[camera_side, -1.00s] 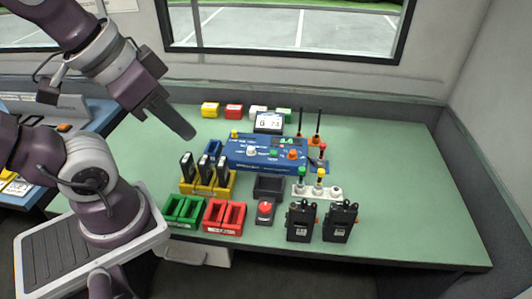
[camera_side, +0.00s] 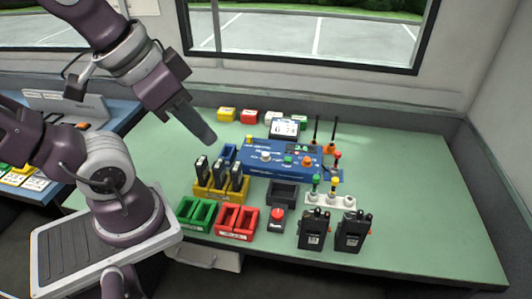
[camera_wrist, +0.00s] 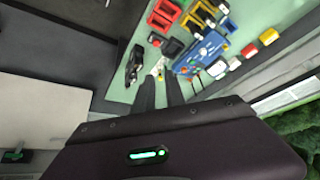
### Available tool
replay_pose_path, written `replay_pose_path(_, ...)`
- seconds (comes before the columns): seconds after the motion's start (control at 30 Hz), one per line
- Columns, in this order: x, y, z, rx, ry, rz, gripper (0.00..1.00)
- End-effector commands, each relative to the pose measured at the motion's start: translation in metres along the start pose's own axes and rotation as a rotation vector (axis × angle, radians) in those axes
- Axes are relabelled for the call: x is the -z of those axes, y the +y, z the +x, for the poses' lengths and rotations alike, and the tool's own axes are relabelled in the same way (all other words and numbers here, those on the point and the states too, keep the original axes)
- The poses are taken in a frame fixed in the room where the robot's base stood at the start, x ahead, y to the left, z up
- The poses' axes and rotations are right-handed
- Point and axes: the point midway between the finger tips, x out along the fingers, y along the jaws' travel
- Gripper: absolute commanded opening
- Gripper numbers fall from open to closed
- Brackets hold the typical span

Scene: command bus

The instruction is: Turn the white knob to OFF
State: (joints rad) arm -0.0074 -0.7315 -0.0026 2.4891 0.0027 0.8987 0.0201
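The white knob (camera_side: 265,155) stands on the left half of the blue control panel (camera_side: 290,172) on the green table. Its pointer and the labels around it are too small to read. My gripper (camera_side: 211,139) hangs in the air to the left of the panel, pointing down and right, touching nothing. In the wrist view my two dark fingers (camera_wrist: 161,92) stand apart with nothing between them.
A yellow rack (camera_side: 214,194) with upright black devices, green bins (camera_side: 195,214) and a red bin (camera_side: 236,222) stand in front of the panel. A red button (camera_side: 277,217), two black radios (camera_side: 332,231) and antennas (camera_side: 325,132) stand rightward. The table's right side is clear.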

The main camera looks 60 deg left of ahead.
Motion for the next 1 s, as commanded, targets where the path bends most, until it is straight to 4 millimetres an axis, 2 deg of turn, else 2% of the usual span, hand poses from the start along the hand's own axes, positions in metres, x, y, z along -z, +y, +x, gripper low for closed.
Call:
replay_pose_path(0.03, 0.009, -0.004, 0.003, 0.014, -0.022, 0.031, 0.28)
replay_pose_path(0.1, 0.032, -0.013, 0.014, 0.04, -0.074, 0.125, 0.41)
replay_pose_path(0.17, 0.058, -0.026, 0.03, 0.056, -0.136, 0.24, 0.42)
replay_pose_path(0.27, 0.099, -0.055, 0.073, 0.045, -0.248, 0.453, 0.42)
replay_pose_path(0.3, 0.112, -0.069, 0.095, 0.025, -0.291, 0.54, 0.42)
replay_pose_path(0.37, 0.126, -0.092, 0.132, -0.022, -0.35, 0.667, 0.42)
replay_pose_path(0.4, 0.132, -0.108, 0.159, -0.061, -0.381, 0.746, 0.42)
replay_pose_path(0.5, 0.133, -0.143, 0.221, -0.165, -0.428, 0.913, 0.42)
replay_pose_path(0.6, 0.125, -0.166, 0.267, -0.25, -0.44, 1.028, 0.42)
replay_pose_path(0.73, 0.116, -0.179, 0.295, -0.304, -0.438, 1.097, 0.42)
replay_pose_path(1.0, 0.092, -0.178, 0.337, -0.313, -0.439, 1.108, 0.42)
